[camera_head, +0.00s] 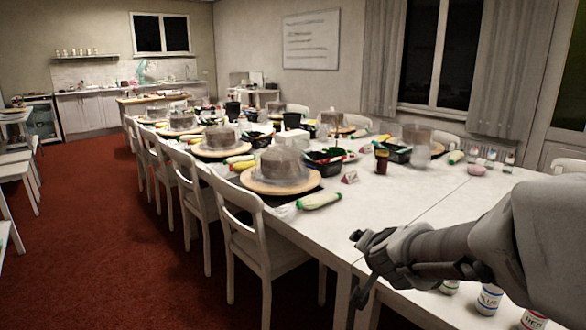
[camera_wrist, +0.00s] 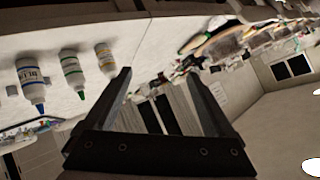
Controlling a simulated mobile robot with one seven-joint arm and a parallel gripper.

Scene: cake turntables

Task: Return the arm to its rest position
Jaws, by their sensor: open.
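My gripper (camera_head: 360,267) is held out over the near end of the long white table (camera_head: 425,215) in the head view. Its arm reaches in from the right edge. In the wrist view my gripper (camera_wrist: 157,76) shows two dark fingers spread apart, with nothing between them. The wrist view is strongly tilted, with the table across its top.
A blue-labelled bottle (camera_head: 489,298) and a red-labelled bottle (camera_head: 533,319) stand below my arm. A wrapped cake (camera_head: 283,165) sits on a turntable (camera_head: 252,183). White chairs (camera_head: 246,225) line the table's left side. Red carpet (camera_head: 110,240) is open at left.

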